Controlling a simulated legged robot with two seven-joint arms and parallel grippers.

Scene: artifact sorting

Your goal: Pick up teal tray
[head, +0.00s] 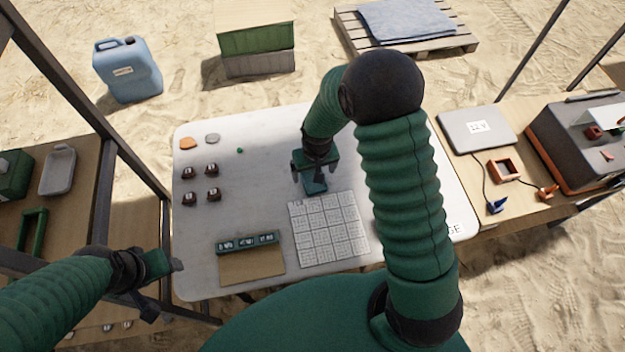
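The teal tray (248,234) is a narrow strip with a few compartments that hold small dark and white pieces. It lies near the front of the white table, along the back edge of a brown board (252,267). My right gripper (306,186) is over the middle of the table, behind the printed grid sheet and to the right of and beyond the tray. Its fingers look apart, with nothing seen between them. My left gripper (163,290) is off the table's front left edge, open and empty, apart from the tray.
The white table (245,185) carries the grid sheet (328,232), several dark brown pieces (201,183), an orange piece (188,143) and a grey piece (212,138). Metal posts stand at the left.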

